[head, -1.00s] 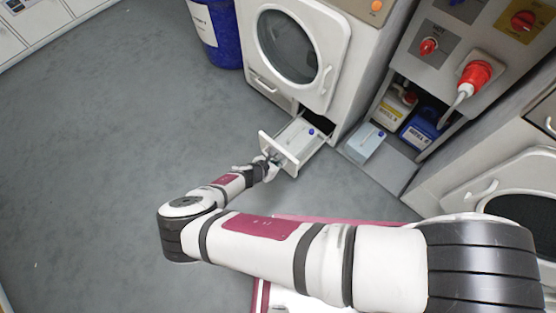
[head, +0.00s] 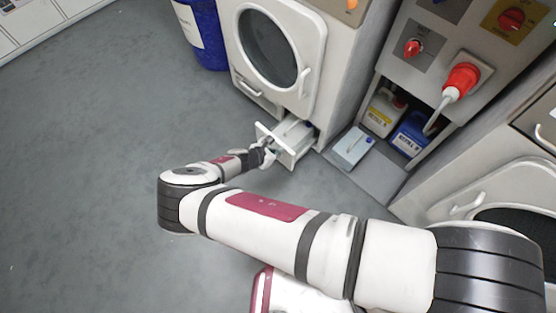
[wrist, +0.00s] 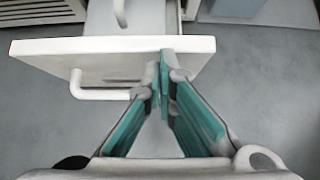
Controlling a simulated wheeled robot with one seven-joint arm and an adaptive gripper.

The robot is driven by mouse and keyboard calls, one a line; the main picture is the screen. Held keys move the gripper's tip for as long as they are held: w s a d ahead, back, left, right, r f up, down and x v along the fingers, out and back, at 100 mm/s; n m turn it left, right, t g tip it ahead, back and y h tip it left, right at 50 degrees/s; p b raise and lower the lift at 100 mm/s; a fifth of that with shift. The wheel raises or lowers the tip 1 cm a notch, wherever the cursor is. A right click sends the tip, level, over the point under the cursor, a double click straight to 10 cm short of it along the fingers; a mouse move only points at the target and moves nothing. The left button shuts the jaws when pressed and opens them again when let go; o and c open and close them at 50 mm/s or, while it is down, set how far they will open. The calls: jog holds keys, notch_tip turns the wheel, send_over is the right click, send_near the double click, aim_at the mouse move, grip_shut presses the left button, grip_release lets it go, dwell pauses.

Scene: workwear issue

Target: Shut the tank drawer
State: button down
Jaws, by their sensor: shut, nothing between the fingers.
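The tank drawer (head: 298,151) sticks partway out of the lower right front of the white machine (head: 275,50). A tank with a blue cap sits inside it, partly hidden. In the wrist view the drawer's white front panel (wrist: 60,46) spans the upper left, with a bar handle (wrist: 98,94) on its left part. My gripper (wrist: 165,84) is shut and empty. Its fingertips are at the panel's outer face, right of the handle, and look to be touching it. In the head view my gripper (head: 266,155) is in front of the drawer; the fingertips are hard to make out.
A blue drum (head: 203,30) is left of the machine. The floor at left is clear.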

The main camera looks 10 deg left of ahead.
jog(key=w+d, duration=0.2)
jog(key=w, duration=0.1)
jog(key=w+d+b, duration=0.1)
jog(key=w+d, duration=0.4)
jog(key=w, duration=0.1)
jog(key=shift+w+d, duration=0.15)
